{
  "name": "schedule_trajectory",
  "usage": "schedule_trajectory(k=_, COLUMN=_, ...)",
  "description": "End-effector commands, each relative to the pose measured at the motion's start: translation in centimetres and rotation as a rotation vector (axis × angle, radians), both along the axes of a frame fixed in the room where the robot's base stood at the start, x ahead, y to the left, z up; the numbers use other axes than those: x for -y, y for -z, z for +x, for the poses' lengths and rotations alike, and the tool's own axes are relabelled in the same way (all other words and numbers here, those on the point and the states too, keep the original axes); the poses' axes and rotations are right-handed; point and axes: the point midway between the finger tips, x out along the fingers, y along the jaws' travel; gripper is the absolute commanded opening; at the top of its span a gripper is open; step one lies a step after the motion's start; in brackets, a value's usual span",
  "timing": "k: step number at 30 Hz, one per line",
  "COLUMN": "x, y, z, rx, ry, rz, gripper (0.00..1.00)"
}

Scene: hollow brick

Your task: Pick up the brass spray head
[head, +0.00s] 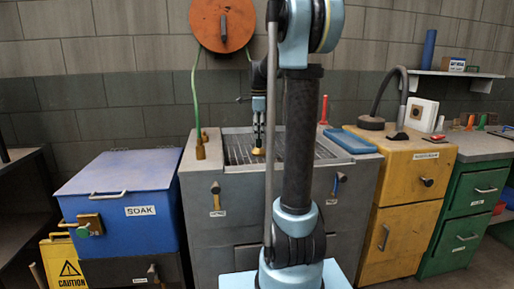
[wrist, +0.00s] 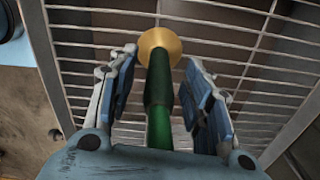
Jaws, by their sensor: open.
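The brass spray head (wrist: 158,44) shows in the wrist view as a round brass disc on a dark green sleeve and a green stem. It lies between the two fingers of my gripper (wrist: 162,62), with a visible gap on each side. The fingers are open. In the head view my gripper (head: 258,135) points down over the grated basin, and the brass end (head: 258,151) shows just below it, close to the grate. My arm hides part of the basin in the head view.
The wire grate (wrist: 255,72) lies below the gripper. A green hose (head: 195,95) hangs from the orange reel (head: 222,24) to a brass fitting (head: 200,152) at the basin's left edge. A blue tray (head: 347,141) lies right of the grate. A blue SOAK bin (head: 120,185) stands left.

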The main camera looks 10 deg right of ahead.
Motion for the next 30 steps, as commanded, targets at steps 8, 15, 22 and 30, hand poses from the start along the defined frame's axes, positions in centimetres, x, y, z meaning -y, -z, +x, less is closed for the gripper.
schedule_trajectory(k=8, x=0.2, y=3.1, z=0.0, rx=0.000, ry=0.000, rz=0.000, gripper=0.46)
schedule_trajectory(k=15, x=0.2, y=3.4, z=0.0, rx=0.000, ry=-0.001, rz=0.000, gripper=0.46)
schedule_trajectory(k=22, x=0.1, y=3.3, z=0.0, rx=0.000, ry=-0.001, rz=0.000, gripper=0.05)
schedule_trajectory(k=30, x=0.1, y=3.3, z=0.0, rx=0.000, ry=-0.002, rz=0.000, gripper=0.00)
